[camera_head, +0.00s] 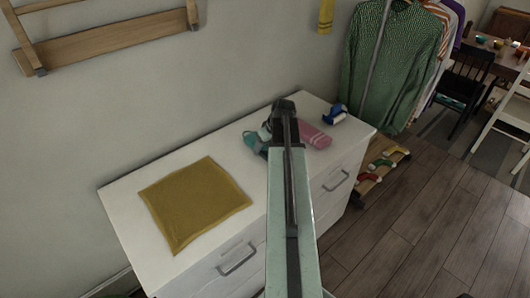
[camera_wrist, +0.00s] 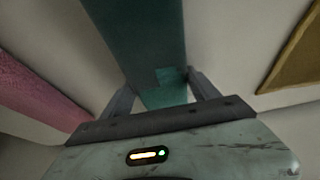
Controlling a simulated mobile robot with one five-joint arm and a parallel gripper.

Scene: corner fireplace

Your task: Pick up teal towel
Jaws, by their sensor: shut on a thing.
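The teal towel (camera_wrist: 140,45) runs up from between the two fingers of my gripper (camera_wrist: 162,95) in the wrist view. My gripper is shut on the towel. In the head view part of the teal towel (camera_head: 256,143) shows just left of my arm, on or just above the white dresser top; I cannot tell whether it touches. My gripper and the rest of the towel are mostly hidden behind my arm there.
A mustard cloth (camera_head: 193,203) lies flat on the left of the white dresser (camera_head: 125,205). A pink towel (camera_head: 314,135) lies right of my arm, with a blue and white item (camera_head: 335,114) beyond it. Green clothing (camera_head: 392,65) hangs behind the dresser's right end.

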